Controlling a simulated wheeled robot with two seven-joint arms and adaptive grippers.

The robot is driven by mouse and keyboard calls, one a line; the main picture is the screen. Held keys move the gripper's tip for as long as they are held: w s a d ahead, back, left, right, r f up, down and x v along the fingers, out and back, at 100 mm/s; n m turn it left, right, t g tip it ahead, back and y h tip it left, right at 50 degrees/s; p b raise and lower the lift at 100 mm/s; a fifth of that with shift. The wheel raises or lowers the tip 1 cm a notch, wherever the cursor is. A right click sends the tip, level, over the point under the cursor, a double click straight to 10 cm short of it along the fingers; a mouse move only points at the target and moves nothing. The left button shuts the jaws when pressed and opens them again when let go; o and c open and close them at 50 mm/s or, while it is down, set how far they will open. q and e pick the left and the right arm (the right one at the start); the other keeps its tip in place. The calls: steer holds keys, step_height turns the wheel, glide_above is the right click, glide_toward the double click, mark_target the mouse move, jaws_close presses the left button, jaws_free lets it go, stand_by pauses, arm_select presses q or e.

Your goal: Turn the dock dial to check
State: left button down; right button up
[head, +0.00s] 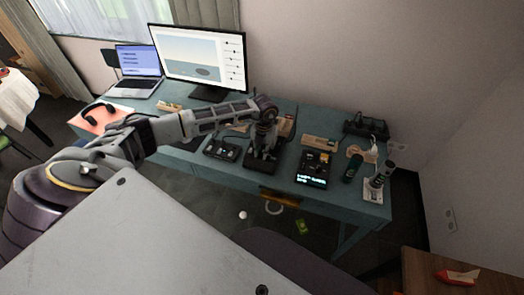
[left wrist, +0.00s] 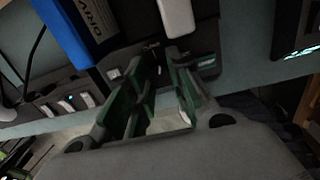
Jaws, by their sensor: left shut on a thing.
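My left gripper (head: 262,155) reaches down over the desk at a black dock (head: 258,165), near the desk's front edge. The left wrist view shows its green-padded fingers (left wrist: 168,62) with their tips against the dark dock (left wrist: 125,64). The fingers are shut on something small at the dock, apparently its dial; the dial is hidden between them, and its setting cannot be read. A blue drive (left wrist: 85,30) marked "DRIV" stands at the dock, with a white stick (left wrist: 176,17) beside it. My right gripper is not in view.
A black box (head: 221,149) lies left of the gripper and a device with a lit screen (head: 312,168) right of it. A dark green cylinder (head: 353,167) stands farther right. The monitor (head: 197,57) and laptop (head: 138,68) are at the back left of the teal desk (head: 340,205).

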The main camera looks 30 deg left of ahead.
arm_select(q)
steer(key=shift+f+m+b, duration=0.1)
steer(key=shift+m+b, duration=0.2)
steer(key=shift+m, duration=0.2)
steer(key=shift+m+b, duration=0.35)
steer(key=shift+m, duration=0.15)
steer(key=shift+m+b, duration=0.65)
steer(key=shift+m, duration=0.85)
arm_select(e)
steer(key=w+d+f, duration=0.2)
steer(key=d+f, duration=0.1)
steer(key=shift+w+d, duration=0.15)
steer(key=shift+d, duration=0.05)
